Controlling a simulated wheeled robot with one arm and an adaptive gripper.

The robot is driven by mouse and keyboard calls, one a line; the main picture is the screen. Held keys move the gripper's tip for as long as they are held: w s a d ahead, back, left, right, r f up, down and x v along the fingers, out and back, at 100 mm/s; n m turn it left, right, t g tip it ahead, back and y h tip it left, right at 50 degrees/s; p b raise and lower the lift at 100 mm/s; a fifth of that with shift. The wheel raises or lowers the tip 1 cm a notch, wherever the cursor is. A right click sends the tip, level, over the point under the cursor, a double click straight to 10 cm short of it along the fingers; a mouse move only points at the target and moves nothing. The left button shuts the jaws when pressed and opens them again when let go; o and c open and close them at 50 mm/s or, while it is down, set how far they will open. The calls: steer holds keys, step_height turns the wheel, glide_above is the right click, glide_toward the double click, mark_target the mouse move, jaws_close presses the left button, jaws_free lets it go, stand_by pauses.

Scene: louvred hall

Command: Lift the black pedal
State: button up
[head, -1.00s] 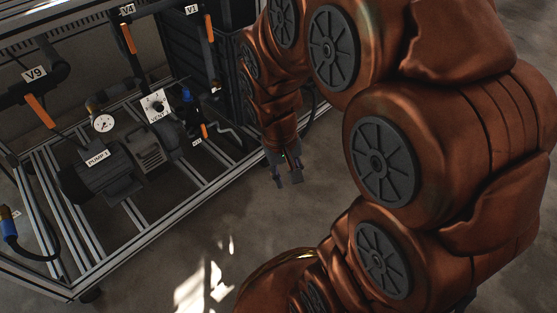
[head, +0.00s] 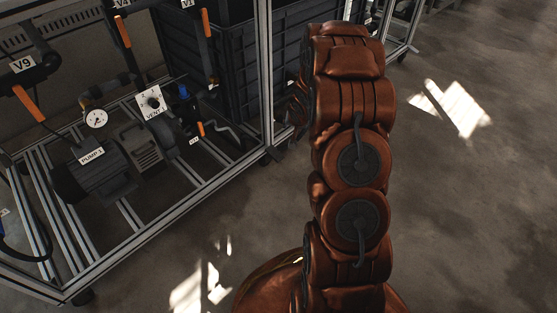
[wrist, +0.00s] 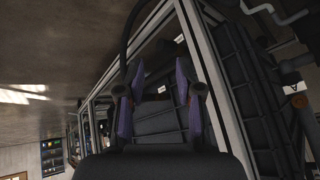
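I cannot make out a black pedal in either view. My gripper (wrist: 160,88) shows in the wrist view with its two purple-padded fingers apart and nothing between them. Beyond the fingers are a metal frame post (wrist: 215,75) and dark ribbed panels (wrist: 165,122), which look apart from the fingers.
Dark ribbed crates (head: 205,65) stand behind. The concrete floor (head: 470,210) at right is clear.

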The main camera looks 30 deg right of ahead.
steer(key=w+d+f+m+t+y+b, duration=0.1)
steer(key=w+d+f+m+t, duration=0.2)
steer(key=f, duration=0.6)
steer(key=m+t+y+b, duration=0.3)
steer(key=m+t+y, duration=0.15)
steer(key=t, duration=0.25)
glide_toward(279, 158)
steer(key=shift+y, duration=0.25)
steer(key=shift+d+f+b+x, duration=0.1)
steer(key=shift+b+x, duration=0.5)
steer(key=shift+x, duration=1.95)
steer(key=shift+d+f+b+x, duration=0.15)
steer(key=shift+b+x, duration=0.45)
steer(key=shift+x, duration=2)
steer(key=c, duration=0.6)
jaws_close()
steer(key=shift+f, duration=0.15)
